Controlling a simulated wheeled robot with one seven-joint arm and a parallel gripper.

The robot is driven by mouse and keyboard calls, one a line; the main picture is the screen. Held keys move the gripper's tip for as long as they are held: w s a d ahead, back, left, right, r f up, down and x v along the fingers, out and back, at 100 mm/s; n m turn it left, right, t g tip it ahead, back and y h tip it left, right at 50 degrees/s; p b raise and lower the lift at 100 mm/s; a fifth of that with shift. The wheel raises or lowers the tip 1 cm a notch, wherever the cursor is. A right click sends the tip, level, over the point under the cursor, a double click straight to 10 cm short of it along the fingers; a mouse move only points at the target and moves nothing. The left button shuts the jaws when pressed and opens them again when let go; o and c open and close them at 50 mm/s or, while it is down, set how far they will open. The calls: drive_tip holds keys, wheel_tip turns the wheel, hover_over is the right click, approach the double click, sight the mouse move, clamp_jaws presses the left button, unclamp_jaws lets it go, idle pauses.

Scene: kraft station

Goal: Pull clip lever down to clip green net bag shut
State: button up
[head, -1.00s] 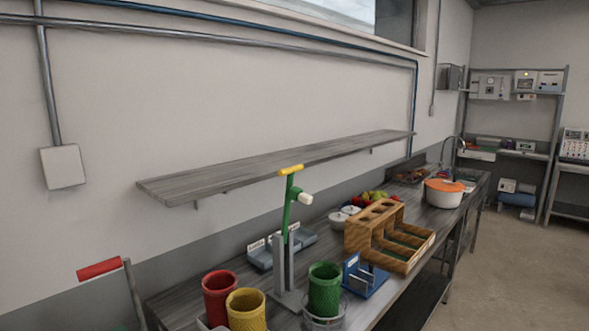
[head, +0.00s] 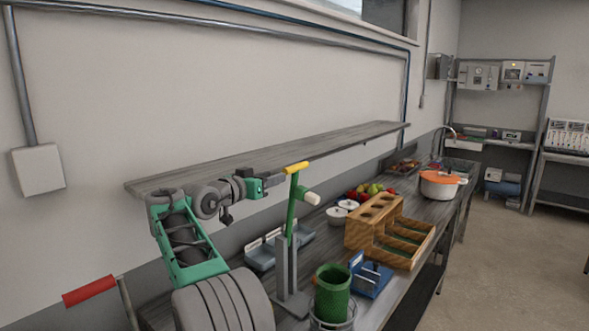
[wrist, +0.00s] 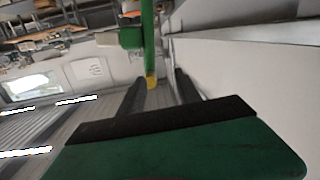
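The clip lever (head: 292,205) is a green bar standing upright on a grey stand, with a yellow handle (head: 296,168) at its top and a white knob on its right. The green net bag (head: 332,292) sits in a wire ring holder at the front of the bench. My gripper (head: 282,178) is level with the lever's upper end, just left of it in the head view. In the wrist view my gripper's dark fingers (wrist: 157,92) are spread, with the yellow handle (wrist: 151,82) showing between them. I cannot tell whether they touch it.
A wooden shelf (head: 225,164) runs along the wall right behind my arm. A blue holder (head: 370,278) and a wooden rack (head: 375,225) stand right of the stand. Grey trays (head: 262,254) lie behind it. A red handle (head: 89,291) is at lower left.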

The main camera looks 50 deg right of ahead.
sight(295, 168)
drive_tip(key=shift+m+g+h, duration=0.5)
drive_tip(key=shift+m+g, duration=0.1)
drive_tip(key=shift+g, duration=0.1)
drive_tip(key=d+p, duration=0.1)
drive_tip(key=d, duration=0.2)
drive_tip(key=d+r+p, duration=0.1)
drive_tip(key=d, duration=0.1)
drive_tip(key=s+d+p, duration=0.1)
drive_tip(key=d, duration=0.2)
drive_tip(key=shift+d+r+p, duration=0.15)
drive_tip(key=shift+d+p, duration=0.15)
drive_tip(key=shift+d, duration=0.05)
drive_tip(key=shift+w+d, duration=0.1)
drive_tip(key=shift+d, duration=0.2)
clamp_jaws()
